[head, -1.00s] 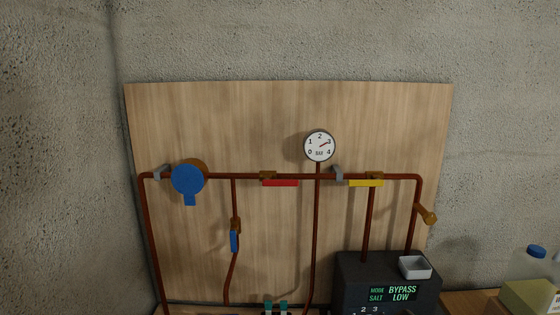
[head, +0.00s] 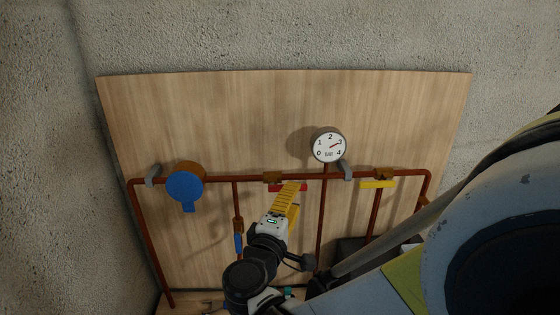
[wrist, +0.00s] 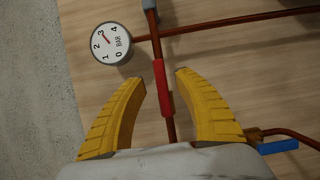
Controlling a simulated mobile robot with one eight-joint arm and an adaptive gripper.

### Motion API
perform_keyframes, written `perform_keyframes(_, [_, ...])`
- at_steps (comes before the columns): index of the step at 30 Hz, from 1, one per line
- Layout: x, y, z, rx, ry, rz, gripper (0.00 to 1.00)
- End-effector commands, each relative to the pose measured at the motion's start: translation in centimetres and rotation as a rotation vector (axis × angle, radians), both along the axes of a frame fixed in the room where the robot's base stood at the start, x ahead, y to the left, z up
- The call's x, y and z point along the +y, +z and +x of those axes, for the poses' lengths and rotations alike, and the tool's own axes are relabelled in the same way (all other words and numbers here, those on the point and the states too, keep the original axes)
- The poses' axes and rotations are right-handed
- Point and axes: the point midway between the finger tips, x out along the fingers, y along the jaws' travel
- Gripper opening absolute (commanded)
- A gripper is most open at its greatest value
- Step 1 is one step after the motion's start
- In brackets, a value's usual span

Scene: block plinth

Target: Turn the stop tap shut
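The red lever (head: 274,189) lies along the horizontal copper pipe, just under its brass valve body (head: 272,177). In the wrist view the red lever (wrist: 163,88) runs up the picture between my two yellow fingers. My gripper (head: 292,188) is open in front of it and hides part of it in the head view. In the wrist view my gripper (wrist: 158,76) has its fingertips to either side of the lever with gaps. I cannot tell whether the tips reach its depth. The gauge (head: 328,148) has its needle near 3.
A yellow lever (head: 378,184) is to the right on the same pipe. A blue lever (head: 238,243) is on a branch pipe at lower left. A blue round housing (head: 185,186) is at far left. Vertical pipes run below. The wooden board (head: 230,110) above is clear.

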Motion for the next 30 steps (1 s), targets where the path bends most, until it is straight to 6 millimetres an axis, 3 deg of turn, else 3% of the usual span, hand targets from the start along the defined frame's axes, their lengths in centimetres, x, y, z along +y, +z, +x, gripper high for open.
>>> perform_keyframes(3, [-1.0, 0.0, 2.0, 0.001, -0.005, 0.0, 0.38])
perform_keyframes(9, [-1.7, 0.0, 4.0, 0.001, -0.001, 0.001, 0.38])
perform_keyframes(19, [-1.8, 0.0, 4.4, 0.001, 0.0, 0.001, 0.38])
perform_keyframes(23, [-1.8, 0.0, 4.3, 0.001, 0.0, 0.001, 0.0])
perform_keyframes(30, [-1.8, 0.0, 4.4, 0.001, 0.0, 0.001, 0.0])
